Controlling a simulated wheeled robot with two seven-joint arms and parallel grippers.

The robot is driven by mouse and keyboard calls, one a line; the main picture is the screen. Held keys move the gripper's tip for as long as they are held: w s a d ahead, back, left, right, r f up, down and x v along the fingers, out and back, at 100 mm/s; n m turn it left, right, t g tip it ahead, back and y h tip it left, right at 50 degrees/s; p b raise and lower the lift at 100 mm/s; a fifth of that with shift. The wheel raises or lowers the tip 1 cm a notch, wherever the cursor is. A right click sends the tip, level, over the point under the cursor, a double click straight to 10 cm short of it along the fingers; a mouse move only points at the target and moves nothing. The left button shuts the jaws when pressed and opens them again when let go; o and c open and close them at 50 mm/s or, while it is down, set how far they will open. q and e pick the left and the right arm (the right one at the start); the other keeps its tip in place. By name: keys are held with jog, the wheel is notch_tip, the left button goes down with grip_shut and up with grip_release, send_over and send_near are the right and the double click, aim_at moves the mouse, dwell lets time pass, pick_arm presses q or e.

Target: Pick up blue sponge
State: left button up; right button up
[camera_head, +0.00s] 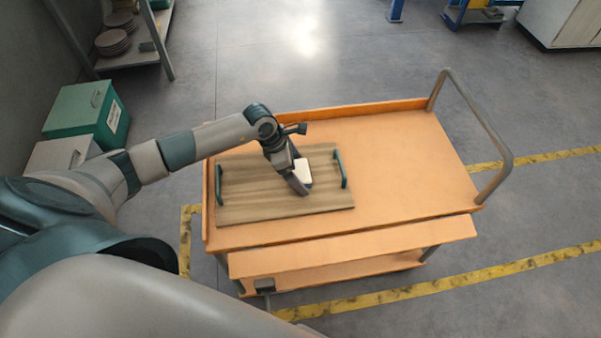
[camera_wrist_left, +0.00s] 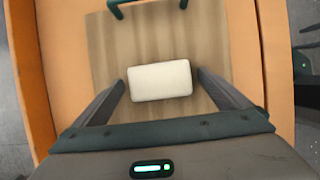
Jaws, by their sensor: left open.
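A cream-white block, which looks like a sponge (camera_head: 303,171), lies on the wooden tray (camera_head: 250,190); no blue shows on its top face. It also shows in the left wrist view (camera_wrist_left: 160,81), with its long side running across the picture. My left gripper (camera_head: 300,187) is over the tray at the block and hides part of it in the head view. In the left wrist view the left gripper (camera_wrist_left: 160,78) is open, with one finger to each side of the block and a small gap visible on both sides. My right gripper is not in view.
The tray has dark green handles (camera_head: 341,169) at its two ends and sits on the left part of an orange cart (camera_head: 410,160). The cart's right half is clear. A grey push bar (camera_head: 478,118) rises at its right end. A green box (camera_head: 85,115) stands at left.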

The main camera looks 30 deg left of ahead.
aim_at(306, 171)
pick_arm(q)
jog(key=c, duration=1.2)
jog(key=shift+o, duration=0.2)
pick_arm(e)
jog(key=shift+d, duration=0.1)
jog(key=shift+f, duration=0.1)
